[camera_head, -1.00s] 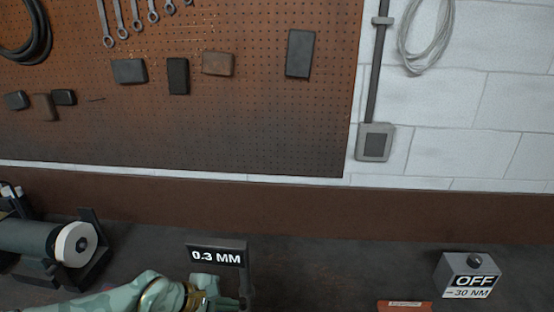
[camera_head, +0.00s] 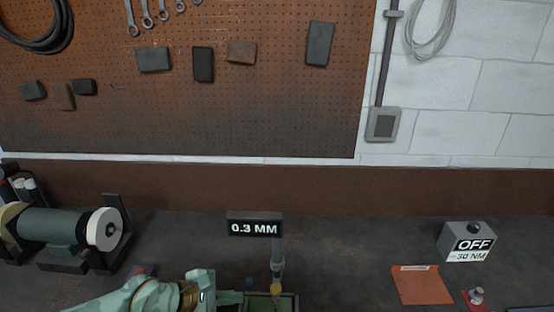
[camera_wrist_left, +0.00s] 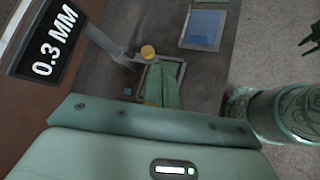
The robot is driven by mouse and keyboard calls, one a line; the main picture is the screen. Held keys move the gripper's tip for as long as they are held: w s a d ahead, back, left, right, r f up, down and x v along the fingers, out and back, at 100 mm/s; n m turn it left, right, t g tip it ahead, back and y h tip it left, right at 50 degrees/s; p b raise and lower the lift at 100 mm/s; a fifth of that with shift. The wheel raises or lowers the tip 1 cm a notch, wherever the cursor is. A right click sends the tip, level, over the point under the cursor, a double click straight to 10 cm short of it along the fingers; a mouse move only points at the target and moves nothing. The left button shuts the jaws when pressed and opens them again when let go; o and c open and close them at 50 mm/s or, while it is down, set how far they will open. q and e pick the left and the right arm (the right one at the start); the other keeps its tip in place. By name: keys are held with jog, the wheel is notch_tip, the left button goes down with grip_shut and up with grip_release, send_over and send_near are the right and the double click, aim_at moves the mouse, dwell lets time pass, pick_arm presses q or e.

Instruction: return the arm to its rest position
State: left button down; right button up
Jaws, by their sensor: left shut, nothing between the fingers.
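My left arm comes in low from the left in the head view. My left gripper (camera_head: 236,298) is beside the gauge post under the 0.3 MM display (camera_head: 255,228). In the left wrist view the green fingers of this gripper (camera_wrist_left: 162,82) are shut with nothing between them.
A bench grinder (camera_head: 60,232) stands at the left. An OFF / −30 NM box (camera_head: 468,242) and an orange card (camera_head: 422,285) are at the right. A blue-screened panel (camera_wrist_left: 203,29) shows in the left wrist view. The bench between display and card is clear.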

pick_arm(q)
jog(key=s+d+r+n+t+h, duration=0.2)
jog(key=d+r+n+t+h, duration=0.25)
jog(key=d+r+n, duration=0.5)
jog(key=w+a+r+n+t+y, duration=0.1)
jog(key=a+r+n+t+y, duration=0.3)
jog(key=a+r+n+t, duration=0.65)
jog(key=s+a+f+n+g+y, duration=0.25)
jog(key=a+f+n+y, duration=0.5)
jog(key=n+y, duration=0.75)
jog(key=s+a+f+n+g, duration=1.1)
jog(key=s+n, duration=0.2)
jog(key=s, duration=0.2)
jog(key=s+d+f+g+h+b, duration=0.1)
jog(key=s+d+f+h+b, duration=0.35)
jog(key=f, duration=1.55)
jog(key=w+d+f+g+y+b, duration=0.15)
jog(key=f+b, duration=0.65)
jog(key=f, duration=1.2)
jog(key=s+a+f+n+g+h+b, duration=0.1)
jog(key=s+f+b, duration=0.9)
jog(key=s+f, duration=1)
notch_tip(320, 180, down, 5)
jog(key=shift+r+n+g+h, duration=0.1)
jog(key=shift+n+g+h, duration=0.35)
jog(key=shift+n+g, duration=0.75)
